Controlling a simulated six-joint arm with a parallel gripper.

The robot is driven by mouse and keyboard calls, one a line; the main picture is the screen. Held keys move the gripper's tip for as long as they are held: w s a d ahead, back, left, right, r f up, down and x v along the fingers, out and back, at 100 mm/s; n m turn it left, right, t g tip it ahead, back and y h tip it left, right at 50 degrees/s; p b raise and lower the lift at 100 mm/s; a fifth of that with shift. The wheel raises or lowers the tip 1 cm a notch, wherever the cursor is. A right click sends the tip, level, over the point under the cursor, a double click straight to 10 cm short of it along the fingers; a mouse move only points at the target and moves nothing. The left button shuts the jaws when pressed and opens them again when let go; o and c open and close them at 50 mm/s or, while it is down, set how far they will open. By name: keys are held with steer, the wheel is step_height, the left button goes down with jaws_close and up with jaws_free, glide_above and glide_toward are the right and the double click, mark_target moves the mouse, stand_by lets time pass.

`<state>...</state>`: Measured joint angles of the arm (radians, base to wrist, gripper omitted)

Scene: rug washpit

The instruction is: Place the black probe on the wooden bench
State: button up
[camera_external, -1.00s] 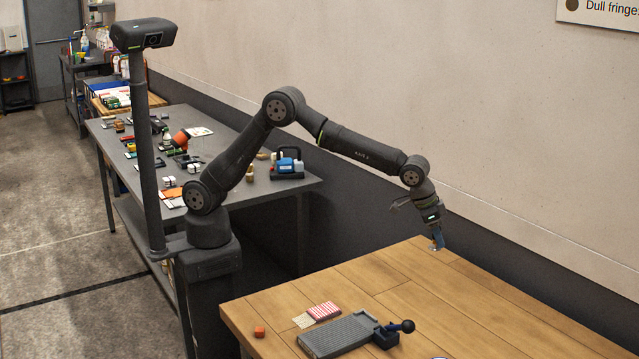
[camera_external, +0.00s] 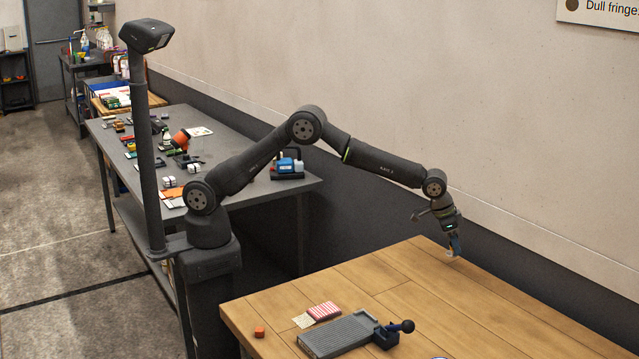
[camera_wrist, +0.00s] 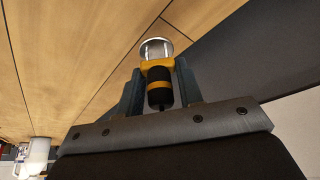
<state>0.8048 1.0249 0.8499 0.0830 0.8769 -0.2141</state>
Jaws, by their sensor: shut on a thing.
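My gripper (camera_external: 455,247) is low over the far edge of the wooden bench (camera_external: 400,283), near the wall. In the wrist view my gripper (camera_wrist: 158,85) is shut on the black probe (camera_wrist: 159,97), which has yellow bands and a shiny round metal end pointing away from the jaws. The probe sits between the two fingers, with the bench planks (camera_wrist: 60,60) behind it. In the external view the probe is too small to make out clearly. Whether its metal end touches the bench cannot be told.
The bench middle is clear. A grey table (camera_external: 230,205) full of items stands behind.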

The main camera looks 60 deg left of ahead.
mark_target(453, 253)
steer(key=shift+f, duration=2)
steer(key=shift+f, duration=0.1)
steer(key=o, duration=1)
steer(key=shift+o, duration=0.2)
steer(key=v, duration=1.2)
steer(key=shift+d, duration=0.1)
